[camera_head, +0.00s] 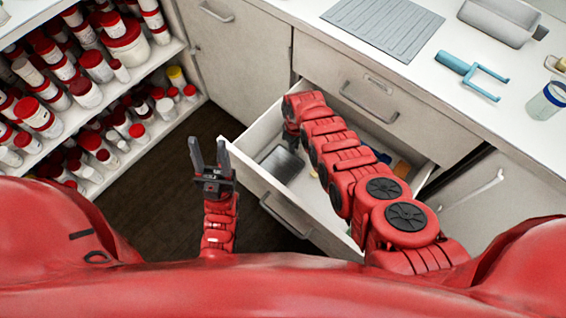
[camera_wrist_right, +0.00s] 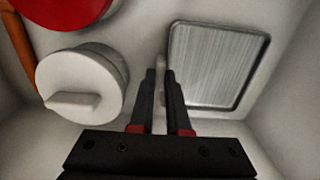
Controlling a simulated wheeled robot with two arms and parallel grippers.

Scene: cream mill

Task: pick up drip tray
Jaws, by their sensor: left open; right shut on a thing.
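The drip tray, a grey metal rectangle with rounded corners and a raised rim, shows in the right wrist view (camera_wrist_right: 218,66). It is in the open drawer, and in the head view it shows (camera_head: 280,166) at the drawer's left end. My right gripper (camera_wrist_right: 163,75) is inside the drawer with its fingers at the tray's left rim, nearly together, shut on the rim. In the head view my right arm largely hides this gripper (camera_head: 291,138). My left gripper (camera_head: 208,148) is open and empty, outside the drawer at its left.
The open drawer (camera_head: 238,148) also holds a white round lidded thing (camera_wrist_right: 82,85), beside the right fingers. Blue and yellow things lie further right, partly behind my arm. The counter above carries a grey ribbed mat (camera_head: 385,25) and a blue-handled tool (camera_head: 455,63). Shelves of jars stand left.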

